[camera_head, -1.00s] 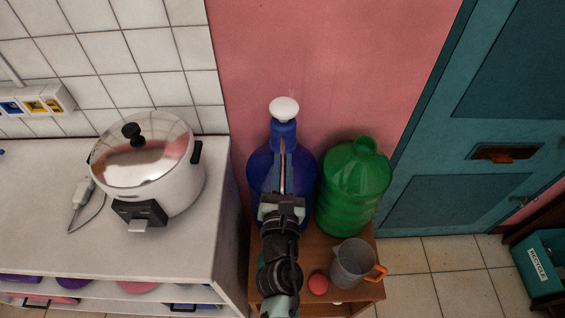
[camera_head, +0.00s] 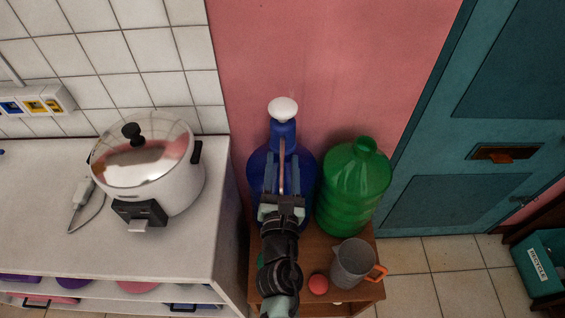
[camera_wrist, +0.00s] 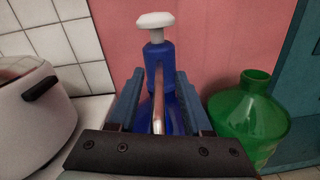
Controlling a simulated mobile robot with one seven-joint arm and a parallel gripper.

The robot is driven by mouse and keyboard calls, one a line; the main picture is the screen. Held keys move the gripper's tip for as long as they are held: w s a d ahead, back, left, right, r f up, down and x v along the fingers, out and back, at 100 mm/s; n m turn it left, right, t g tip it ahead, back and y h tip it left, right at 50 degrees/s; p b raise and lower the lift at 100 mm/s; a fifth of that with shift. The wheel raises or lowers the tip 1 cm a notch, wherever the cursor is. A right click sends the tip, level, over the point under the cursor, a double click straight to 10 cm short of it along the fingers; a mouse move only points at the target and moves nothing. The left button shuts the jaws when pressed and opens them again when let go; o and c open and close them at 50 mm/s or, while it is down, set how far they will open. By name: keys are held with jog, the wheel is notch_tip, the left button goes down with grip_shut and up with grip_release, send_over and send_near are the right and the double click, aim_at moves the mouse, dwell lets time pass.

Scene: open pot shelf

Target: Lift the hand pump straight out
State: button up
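The hand pump has a white knob (camera_head: 283,110) on a blue collar and a thin copper-coloured spout (camera_head: 282,175) that slopes down toward me. It stands upright on the blue bottle (camera_head: 259,170). The wrist view shows the pump's white knob (camera_wrist: 155,20) ahead at the upper middle. My gripper (camera_head: 283,158) is open, its fingers spread left and right of the spout in the picture. In the wrist view my gripper (camera_wrist: 159,78) has a clear gap between its fingers. Whether either finger touches the pump I cannot tell. My arm hides the lower bottle front.
A green bottle (camera_head: 353,185) stands close on the right. A grey jug (camera_head: 350,262) with an orange handle and a red ball (camera_head: 318,284) share the wooden stand (camera_head: 368,292). A counter with a silver cooker (camera_head: 165,175) is left. The pink wall is close behind.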

jog(key=s+b, duration=0.3)
jog(key=s, duration=1)
jog(key=shift+a, duration=0.2)
